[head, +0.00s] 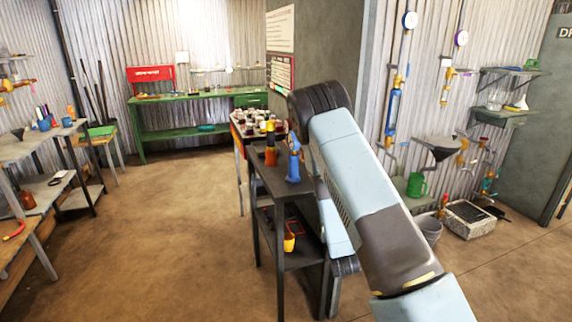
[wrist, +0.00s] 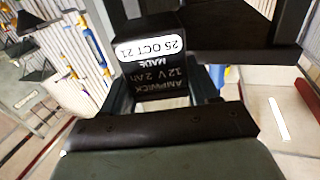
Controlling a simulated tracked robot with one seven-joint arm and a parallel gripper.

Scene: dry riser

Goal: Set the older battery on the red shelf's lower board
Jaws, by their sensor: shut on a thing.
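My gripper (wrist: 167,92) is shut on a black battery (wrist: 160,84) in the wrist view. The battery's printing is upside down and reads AMPWICK, 12 V 2Ah, MADE, with a white date label of 25 OCT 21. Dark fingers lie on both sides of it. In the head view my arm hides the gripper and the battery. I cannot make out a red shelf for certain in either view. No second battery is clearly seen to compare dates.
A dark two-level stand (head: 282,187) is close by my arm, with orange and blue bottles on top and a yellow cup (head: 289,242) below. A green bench (head: 190,96) with a red box (head: 150,74) is at the back. Open floor (head: 165,225) lies left of the stand.

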